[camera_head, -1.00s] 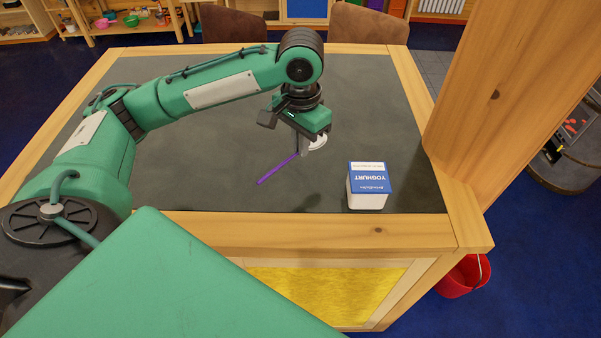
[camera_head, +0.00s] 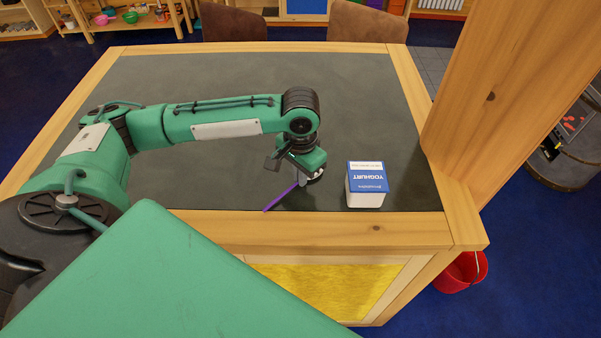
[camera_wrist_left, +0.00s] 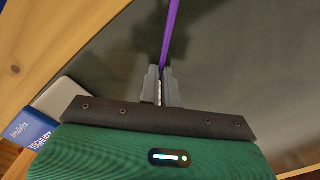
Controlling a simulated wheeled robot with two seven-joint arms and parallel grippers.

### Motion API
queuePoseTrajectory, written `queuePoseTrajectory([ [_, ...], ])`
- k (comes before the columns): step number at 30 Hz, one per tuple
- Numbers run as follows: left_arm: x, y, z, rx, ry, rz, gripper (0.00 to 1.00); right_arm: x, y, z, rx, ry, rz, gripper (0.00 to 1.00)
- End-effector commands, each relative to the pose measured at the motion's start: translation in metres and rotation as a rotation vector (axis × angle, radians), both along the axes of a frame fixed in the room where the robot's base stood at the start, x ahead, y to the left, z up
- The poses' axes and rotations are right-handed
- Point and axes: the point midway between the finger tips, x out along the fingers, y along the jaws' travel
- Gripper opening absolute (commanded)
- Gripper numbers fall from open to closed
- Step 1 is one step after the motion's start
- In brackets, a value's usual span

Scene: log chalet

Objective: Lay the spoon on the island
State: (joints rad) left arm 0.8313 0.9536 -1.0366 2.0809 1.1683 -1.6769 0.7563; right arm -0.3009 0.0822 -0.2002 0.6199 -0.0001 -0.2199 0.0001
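The purple spoon (camera_head: 281,198) is in my left gripper (camera_head: 303,181), and its handle slants down toward the island's front edge. In the left wrist view the spoon (camera_wrist_left: 171,35) runs up from between the two closed fingers (camera_wrist_left: 161,75). The gripper is low over the island (camera_head: 230,90), which has a dark top and a light wooden rim. I cannot tell whether the spoon touches the top. The spoon's other end is hidden by the gripper. My right gripper is not in view.
A white and blue yoghurt tub (camera_head: 367,184) stands on the island just right of my left gripper. A thick wooden post (camera_head: 500,90) rises at the right edge. The back and middle of the top are clear. Two brown chairs (camera_head: 367,22) stand behind. A red bucket (camera_head: 460,272) is on the floor.

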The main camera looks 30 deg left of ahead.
Motion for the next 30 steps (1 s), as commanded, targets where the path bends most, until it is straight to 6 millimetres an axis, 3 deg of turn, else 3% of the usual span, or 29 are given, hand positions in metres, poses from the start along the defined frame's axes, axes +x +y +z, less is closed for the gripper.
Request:
queuePoseTrajectory([
  [2, 0.0, 0.0, -0.001, 0.0, 0.001, 0.0, 0.0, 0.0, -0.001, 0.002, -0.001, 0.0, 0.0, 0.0],
  [3, 0.0, 0.0, -0.001, 0.0, 0.0, 0.0, 0.12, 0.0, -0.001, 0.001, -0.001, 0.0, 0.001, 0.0],
  [6, 0.0, 0.0, -0.001, 0.0, 0.0, 0.0, 0.26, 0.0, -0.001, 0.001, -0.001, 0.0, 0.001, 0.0],
  [17, 0.0, 0.0, 0.004, -0.001, -0.001, 0.0, 0.26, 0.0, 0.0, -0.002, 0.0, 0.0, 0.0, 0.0],
  [20, 0.001, -0.001, 0.017, -0.002, -0.004, 0.0, 0.26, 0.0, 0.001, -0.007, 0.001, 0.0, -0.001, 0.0],
  [30, 0.001, -0.001, 0.089, -0.001, -0.004, -0.001, 0.26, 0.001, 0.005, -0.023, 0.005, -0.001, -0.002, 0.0],
])
